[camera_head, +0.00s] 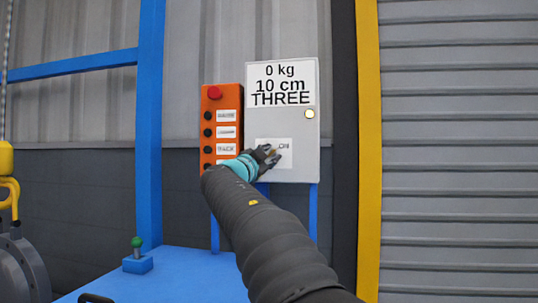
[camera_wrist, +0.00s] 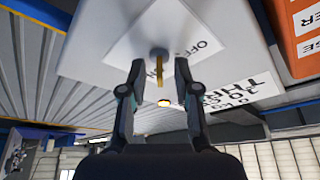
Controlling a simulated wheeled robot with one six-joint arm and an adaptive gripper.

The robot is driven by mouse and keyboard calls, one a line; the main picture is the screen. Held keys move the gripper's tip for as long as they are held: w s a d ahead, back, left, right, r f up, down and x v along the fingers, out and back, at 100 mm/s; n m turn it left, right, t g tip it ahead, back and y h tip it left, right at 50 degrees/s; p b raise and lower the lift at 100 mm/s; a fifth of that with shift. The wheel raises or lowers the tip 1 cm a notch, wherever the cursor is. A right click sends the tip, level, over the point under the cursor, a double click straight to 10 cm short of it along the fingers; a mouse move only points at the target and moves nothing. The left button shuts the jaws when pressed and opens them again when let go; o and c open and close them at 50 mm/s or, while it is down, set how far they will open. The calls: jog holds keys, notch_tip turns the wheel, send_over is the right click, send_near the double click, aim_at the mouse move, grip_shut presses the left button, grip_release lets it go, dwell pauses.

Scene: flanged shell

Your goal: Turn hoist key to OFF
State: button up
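The hoist key (camera_wrist: 160,92) is a thin brass piece on a round grey lock (camera_wrist: 158,53), on a white label plate (camera_wrist: 120,40). In the wrist view, "OFF" is printed to the right of the lock, and lettering that seems to be "ON" is partly hidden behind the key. In the head view, the label plate (camera_head: 287,160) shows "ON", and the key is mostly hidden by my gripper (camera_head: 270,154). My gripper (camera_wrist: 160,68) is open, its dark fingers on either side of the key with visible gaps. I see no contact.
The grey hoist box (camera_head: 300,135) carries a sign reading "0 kg 10 cm THREE" and a lit yellowish lamp (camera_head: 309,114). An orange button panel (camera_head: 221,95) with a red button stands close on the left. A blue table (camera_head: 180,275) with a green-knobbed block (camera_head: 138,262) is below.

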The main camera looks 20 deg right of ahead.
jog(key=shift+c, duration=0.2)
grip_shut()
